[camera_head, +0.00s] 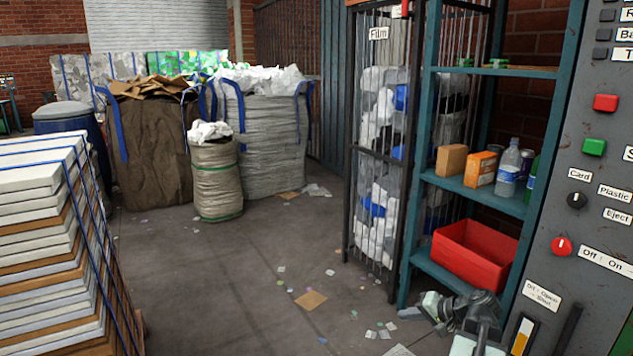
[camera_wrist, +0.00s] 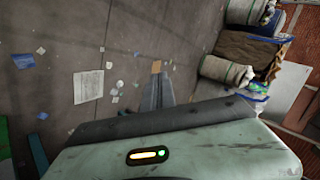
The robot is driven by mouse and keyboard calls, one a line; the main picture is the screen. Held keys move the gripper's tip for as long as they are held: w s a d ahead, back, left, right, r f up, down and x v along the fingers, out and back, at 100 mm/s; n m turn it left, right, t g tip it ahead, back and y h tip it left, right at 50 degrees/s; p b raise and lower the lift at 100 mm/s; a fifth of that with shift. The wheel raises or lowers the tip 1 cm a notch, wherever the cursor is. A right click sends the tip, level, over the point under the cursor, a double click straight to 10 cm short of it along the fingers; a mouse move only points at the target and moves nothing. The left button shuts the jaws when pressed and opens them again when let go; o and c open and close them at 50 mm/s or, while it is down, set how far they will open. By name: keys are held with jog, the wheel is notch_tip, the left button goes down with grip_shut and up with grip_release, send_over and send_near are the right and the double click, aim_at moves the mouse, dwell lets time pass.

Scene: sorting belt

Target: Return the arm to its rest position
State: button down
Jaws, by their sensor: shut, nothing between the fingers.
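My gripper (camera_head: 432,303) shows low at the right of the head view, in front of the base of the blue-green shelf, with part of my arm beside it. In the wrist view my gripper (camera_wrist: 157,90) has its fingers together, with nothing between them. They extend beyond the pale housing with its small orange and green light. The concrete floor (camera_wrist: 130,45) shows beyond the fingers, and they hold no object.
The blue-green shelf (camera_head: 468,190) holds a red bin (camera_head: 474,254), boxes and bottles. A control panel (camera_head: 590,230) stands at right. A strapped stack of boards (camera_head: 50,240) is at left. Bulk bags (camera_head: 262,125) stand behind. The middle floor (camera_head: 240,290) is open, with scattered scraps.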

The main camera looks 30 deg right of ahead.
jog(key=w+a+f+n+g+y, duration=0.15)
jog(key=w+a, duration=0.25)
jog(key=a, duration=0.5)
jog(key=w+a+n+g+p, duration=0.1)
jog(key=w+a+n+g, duration=0.15)
jog(key=w+a, duration=0.45)
jog(key=w+a+f+n+g+y, duration=0.1)
jog(key=w+a+n, duration=0.1)
jog(key=a, duration=1)
jog(key=s+a+f+n+g+h+p, duration=0.1)
jog(key=a+f+n+g, duration=0.15)
jog(key=a, duration=0.85)
jog(key=s+a+f+n+g+h, duration=0.15)
jog(key=a+n, duration=0.25)
jog(key=a, duration=0.7)
jog(key=s+d+r+m+g+h+p, duration=0.1)
jog(key=s+d+h, duration=0.15)
jog(key=d, duration=0.35)
notch_tip(320, 180, up, 37)
jog(key=p, duration=3.7)
jog(key=shift+w+a+f, duration=0.15)
jog(key=shift+w+f, duration=0.05)
jog(key=shift+w, duration=0.15)
